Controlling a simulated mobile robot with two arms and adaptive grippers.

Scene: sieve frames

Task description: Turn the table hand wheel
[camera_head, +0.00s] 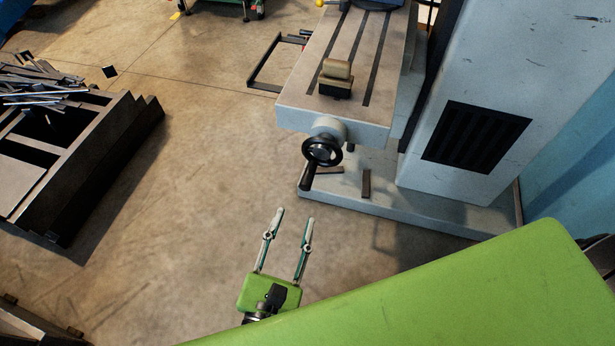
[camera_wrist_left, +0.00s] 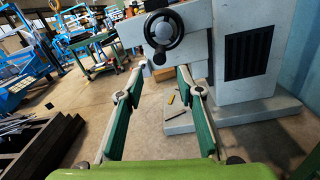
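The black table hand wheel (camera_head: 318,149) is on the front end of the grey machine table (camera_head: 290,112). Its crank handle (camera_head: 307,177) points down in the head view. The wheel also shows in the left wrist view (camera_wrist_left: 163,31), above and beyond the fingers. My left gripper (camera_head: 294,216) is open and empty, below the wheel in the head view and apart from it. Its two green-lined fingers (camera_wrist_left: 160,88) stand wide apart in the left wrist view. My right gripper is not in view.
The grey machine column (camera_head: 495,70) stands right of the table, on a grey base (camera_head: 400,205). A dark metal rack with scrap bars (camera_head: 95,150) stands at the left. My green body part covers the lower right. The floor between rack and machine is clear.

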